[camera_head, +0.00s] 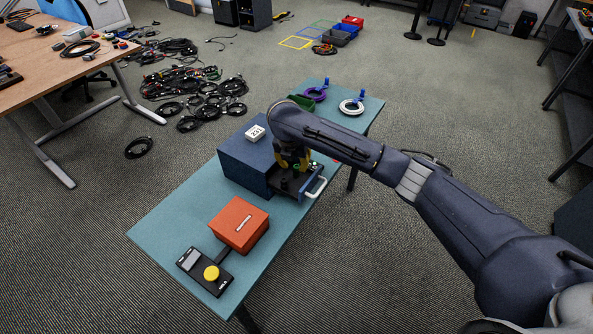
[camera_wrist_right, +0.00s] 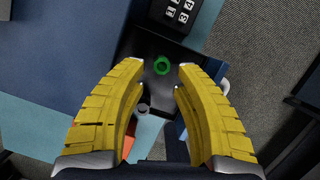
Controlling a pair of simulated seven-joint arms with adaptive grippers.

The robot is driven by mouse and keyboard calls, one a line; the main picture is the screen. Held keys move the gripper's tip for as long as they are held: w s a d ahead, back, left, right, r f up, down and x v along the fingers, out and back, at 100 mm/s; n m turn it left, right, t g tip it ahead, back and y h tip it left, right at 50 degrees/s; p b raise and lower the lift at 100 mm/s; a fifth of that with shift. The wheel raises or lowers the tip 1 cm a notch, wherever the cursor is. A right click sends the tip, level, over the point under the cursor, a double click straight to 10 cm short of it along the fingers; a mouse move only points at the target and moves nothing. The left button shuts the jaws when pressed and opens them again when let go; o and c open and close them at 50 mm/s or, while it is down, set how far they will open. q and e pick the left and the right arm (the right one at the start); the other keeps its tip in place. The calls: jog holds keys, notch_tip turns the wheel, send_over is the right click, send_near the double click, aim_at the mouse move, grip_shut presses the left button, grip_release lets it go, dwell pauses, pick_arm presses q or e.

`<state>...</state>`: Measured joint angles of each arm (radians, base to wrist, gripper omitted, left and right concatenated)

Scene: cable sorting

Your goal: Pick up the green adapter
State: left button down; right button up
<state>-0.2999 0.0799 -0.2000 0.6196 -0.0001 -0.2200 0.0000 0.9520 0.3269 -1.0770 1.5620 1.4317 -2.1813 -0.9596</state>
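The green adapter (camera_wrist_right: 162,66) is a small green ring-shaped piece lying in a dark open drawer (camera_head: 287,188) of the blue box (camera_head: 238,172). In the wrist view it sits just beyond and between my right gripper's fingertips. My right gripper (camera_head: 293,164) has yellow fingers and hangs over the drawer; in the wrist view (camera_wrist_right: 160,80) the fingers are spread apart with nothing between them. A small grey piece (camera_wrist_right: 143,108) also shows in the wrist view between the fingers. The fingers and wrist partly cover the drawer in the head view. My left gripper is not in view.
The drawer's white handle (camera_head: 317,188) sticks out at the front. A white block (camera_head: 255,132) stands on the blue box. An orange box (camera_head: 239,224) and a yellow-button device (camera_head: 211,273) are nearer. A purple coil (camera_head: 314,95) and white coil (camera_head: 351,108) lie at the far end.

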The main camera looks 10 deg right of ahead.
aim_at(296, 168)
jog(key=x, duration=0.3)
jog(key=shift+s+d+f, duration=0.1)
jog(key=shift+s+f, duration=0.05)
jog(key=shift+s, duration=0.05)
jog(key=shift+x, duration=0.95)
jog(key=shift+w, duration=0.1)
jog(key=shift+c, duration=0.3)
grip_shut()
